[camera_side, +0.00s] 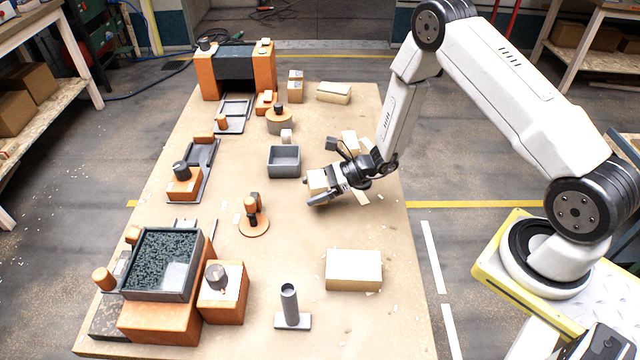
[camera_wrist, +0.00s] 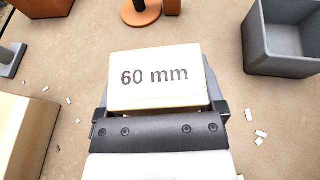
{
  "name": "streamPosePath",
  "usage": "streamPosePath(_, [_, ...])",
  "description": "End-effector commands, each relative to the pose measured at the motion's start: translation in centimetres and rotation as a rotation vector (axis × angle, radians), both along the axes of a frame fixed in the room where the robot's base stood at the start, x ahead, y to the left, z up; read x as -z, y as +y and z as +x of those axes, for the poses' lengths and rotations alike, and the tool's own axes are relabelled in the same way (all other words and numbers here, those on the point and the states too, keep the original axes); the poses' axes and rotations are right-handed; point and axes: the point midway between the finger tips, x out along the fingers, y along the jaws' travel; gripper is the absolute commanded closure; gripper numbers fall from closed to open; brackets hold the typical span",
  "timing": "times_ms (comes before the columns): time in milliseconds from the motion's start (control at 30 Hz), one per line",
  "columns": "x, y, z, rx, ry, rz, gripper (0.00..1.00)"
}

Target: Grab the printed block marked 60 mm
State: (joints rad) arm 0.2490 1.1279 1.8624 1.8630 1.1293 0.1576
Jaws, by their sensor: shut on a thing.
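The block marked "60 mm" (camera_wrist: 154,78) is pale, with dark print on the face turned to the wrist camera. In the side view the block (camera_side: 317,181) shows at the end of my arm, right of the table's middle. My gripper (camera_wrist: 158,100) is shut on the block, with a finger on each side of it. In the side view my gripper (camera_side: 322,190) is low over the table. I cannot tell whether the block touches the tabletop. The block's underside is hidden.
A grey open bin (camera_side: 284,162) stands just left of my gripper. A larger pale block (camera_side: 353,270) lies nearer the front. An orange stand (camera_side: 253,216) and a grey post (camera_side: 290,305) rise from the table. Pale pieces (camera_side: 351,143) lie behind my wrist.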

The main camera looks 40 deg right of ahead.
Motion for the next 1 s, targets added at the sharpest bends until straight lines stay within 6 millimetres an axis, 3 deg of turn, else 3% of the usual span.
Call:
streamPosePath(400, [-5.5,-0.4,-4.9,0.003,-0.002,0.0,0.72])
streamPosePath(700, [-7.6,-0.8,-9.7,0.003,-0.001,0.001,0.72])
streamPosePath(1000, [-8.8,-0.9,-12.6,0.001,-0.001,0.001,0.72])
